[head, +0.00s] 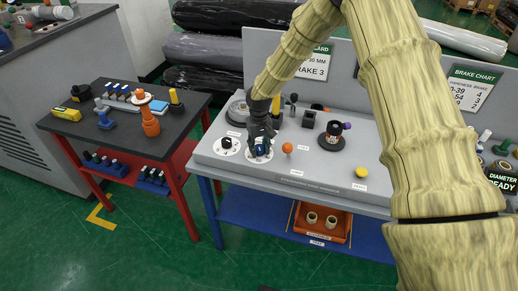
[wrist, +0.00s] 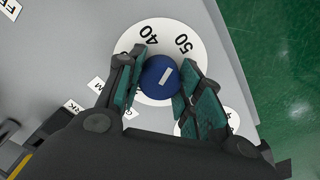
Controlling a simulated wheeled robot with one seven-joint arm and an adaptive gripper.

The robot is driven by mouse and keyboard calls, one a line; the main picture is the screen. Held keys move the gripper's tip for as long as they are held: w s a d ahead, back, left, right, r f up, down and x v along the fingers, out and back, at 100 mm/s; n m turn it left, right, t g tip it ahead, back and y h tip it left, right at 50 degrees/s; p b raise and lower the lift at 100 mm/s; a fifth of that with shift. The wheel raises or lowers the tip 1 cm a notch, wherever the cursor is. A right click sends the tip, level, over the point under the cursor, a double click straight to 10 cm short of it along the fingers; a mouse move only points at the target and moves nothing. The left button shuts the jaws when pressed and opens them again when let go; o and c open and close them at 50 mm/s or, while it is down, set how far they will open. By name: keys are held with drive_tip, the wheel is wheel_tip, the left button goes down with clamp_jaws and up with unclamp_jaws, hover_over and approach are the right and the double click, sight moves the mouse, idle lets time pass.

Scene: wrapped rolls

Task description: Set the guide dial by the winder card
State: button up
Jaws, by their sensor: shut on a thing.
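The dial under my gripper is a white disc (head: 250,158) with a blue knob (wrist: 160,77). In the wrist view the numbers 40 and 50 show on the disc (wrist: 133,42), and the knob's white mark points up and right, roughly to the 50 side. My gripper (wrist: 163,88) is shut on the knob, one finger on each side; in the head view my gripper (head: 261,140) comes down on it from above. The rest of the scale is hidden by my fingers. A card (head: 312,62) on the back panel reads "30 MM" and "BRAKE 3"; my arm hides part of it.
A second dial with a black knob (head: 227,143) sits close to the left. An orange ball knob (head: 287,148) stands to the right, with a yellow button (head: 361,172) farther along. A brake chart (head: 472,88) is at the right. A dark side table (head: 85,135) holds tools.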

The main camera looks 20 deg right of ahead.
sight(260, 147)
drive_tip(key=n+b, duration=0.1)
drive_tip(key=n, duration=0.4)
drive_tip(key=shift+n, duration=0.3)
drive_tip(key=n+b, duration=0.1)
drive_tip(key=n, duration=0.8)
drive_tip(key=shift+w, duration=0.1)
drive_tip(key=n, duration=0.4)
drive_tip(key=shift+d+n, duration=0.1)
drive_tip(key=shift+n, duration=0.3)
drive_tip(key=o, duration=1)
drive_tip(key=shift+o, duration=0.2)
drive_tip(key=shift+r, duration=0.1)
wheel_tip(260, 147, up, 12)
